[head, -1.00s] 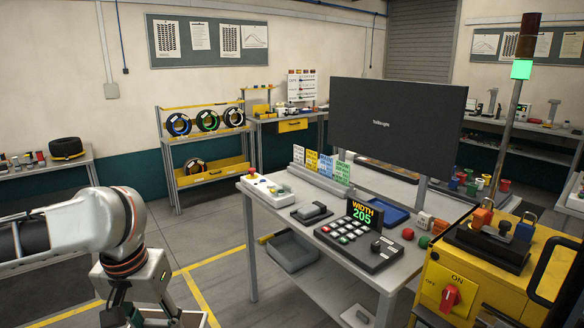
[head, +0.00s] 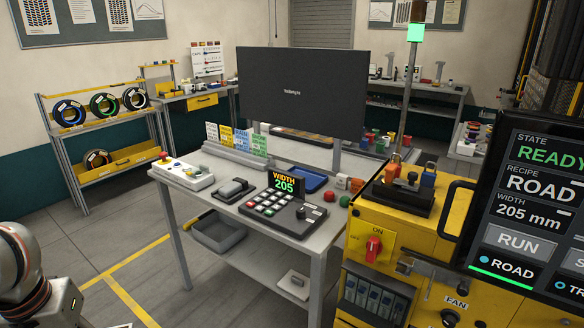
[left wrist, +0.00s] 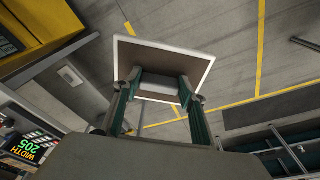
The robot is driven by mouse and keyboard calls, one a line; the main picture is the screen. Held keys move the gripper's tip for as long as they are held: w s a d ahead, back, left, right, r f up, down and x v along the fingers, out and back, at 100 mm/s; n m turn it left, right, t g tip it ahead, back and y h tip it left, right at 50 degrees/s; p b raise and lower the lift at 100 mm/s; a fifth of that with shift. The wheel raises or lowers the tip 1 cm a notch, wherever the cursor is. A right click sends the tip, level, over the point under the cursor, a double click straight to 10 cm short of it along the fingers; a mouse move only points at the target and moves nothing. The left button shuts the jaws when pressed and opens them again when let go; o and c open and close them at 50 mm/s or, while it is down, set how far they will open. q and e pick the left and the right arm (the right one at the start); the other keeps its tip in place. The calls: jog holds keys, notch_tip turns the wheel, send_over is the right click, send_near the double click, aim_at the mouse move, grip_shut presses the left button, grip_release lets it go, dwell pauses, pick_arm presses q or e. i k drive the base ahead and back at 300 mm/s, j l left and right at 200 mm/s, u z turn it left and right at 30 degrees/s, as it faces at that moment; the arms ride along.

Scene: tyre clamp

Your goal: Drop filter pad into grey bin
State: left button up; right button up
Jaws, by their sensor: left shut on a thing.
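The filter pad (left wrist: 180,62) is a flat brown square with a pale rim and a grey block on its near face. In the left wrist view my left gripper (left wrist: 163,88) is shut on that block and holds the pad above the grey floor. In the head view only part of my left arm shows at the lower left; the fingers and pad are out of the picture. The grey bin (head: 212,241) is an open tray low at the left side of the workbench, apart from my arm. My right gripper is in neither view.
The workbench (head: 232,207) carries a keypad console (head: 283,211) and a monitor (head: 300,92). A yellow machine cabinet (head: 391,225) and a large touch screen (head: 535,220) stand at the right. A white item (head: 294,284) lies on the lower shelf. Floor left of the bench is clear.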

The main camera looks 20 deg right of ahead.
aim_at(217, 232)
jog(key=i+j, duration=0.35)
jog(key=j, duration=0.15)
jog(key=i+j, duration=0.75)
jog(key=j, duration=0.2)
jog(key=i+j+z, duration=0.1)
jog(key=z, duration=0.35)
jog(key=i+j+z, duration=0.1)
jog(key=j+z, duration=0.15)
jog(key=z, duration=2.9)
